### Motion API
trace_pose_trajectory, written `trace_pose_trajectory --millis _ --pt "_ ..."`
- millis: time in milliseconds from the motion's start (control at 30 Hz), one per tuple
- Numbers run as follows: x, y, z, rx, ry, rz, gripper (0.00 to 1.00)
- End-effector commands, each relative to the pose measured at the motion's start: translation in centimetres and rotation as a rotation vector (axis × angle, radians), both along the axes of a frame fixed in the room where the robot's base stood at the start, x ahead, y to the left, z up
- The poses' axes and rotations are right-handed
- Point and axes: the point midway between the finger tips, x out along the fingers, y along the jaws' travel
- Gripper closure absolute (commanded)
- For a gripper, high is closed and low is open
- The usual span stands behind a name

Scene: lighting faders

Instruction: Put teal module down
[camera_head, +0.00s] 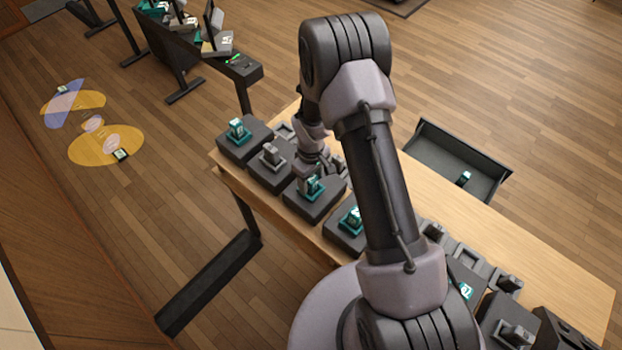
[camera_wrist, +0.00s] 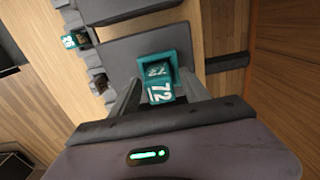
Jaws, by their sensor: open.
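The teal module (camera_wrist: 160,92), marked 72, sits in a square teal frame (camera_wrist: 172,59) on a dark block (camera_wrist: 122,55) in the wrist view. My gripper (camera_wrist: 158,76) is open, with one finger on each side of the module; whether either finger touches it I cannot tell. In the head view my gripper (camera_head: 312,176) points down over the third dark block (camera_head: 310,208) from the left. The teal module there (camera_head: 313,187) is partly hidden by my gripper.
Other blocks in the row hold a teal module (camera_head: 238,130), a grey module (camera_head: 272,155) and another teal module (camera_head: 352,219). A dark open drawer (camera_head: 435,145) behind the table holds a small teal piece (camera_head: 463,178). My arm hides the middle of the table.

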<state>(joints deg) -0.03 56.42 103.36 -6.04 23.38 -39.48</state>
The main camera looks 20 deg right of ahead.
Motion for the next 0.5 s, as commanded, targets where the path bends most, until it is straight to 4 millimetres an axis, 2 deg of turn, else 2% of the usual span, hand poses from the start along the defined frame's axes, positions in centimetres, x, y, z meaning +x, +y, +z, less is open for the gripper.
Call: trace_pose_trajectory --millis 67,133,300,400,500 --pt "0.0 0.0 0.6 0.001 -0.001 0.000 0.46" --pt "0.1 0.0 1.9 0.000 -0.004 0.001 0.46" --pt "0.2 0.0 6.9 0.000 -0.006 0.000 0.46" --pt "0.1 0.0 9.4 -0.001 -0.004 0.001 0.46" --pt "0.0 0.0 11.0 0.000 -0.001 0.000 0.46"
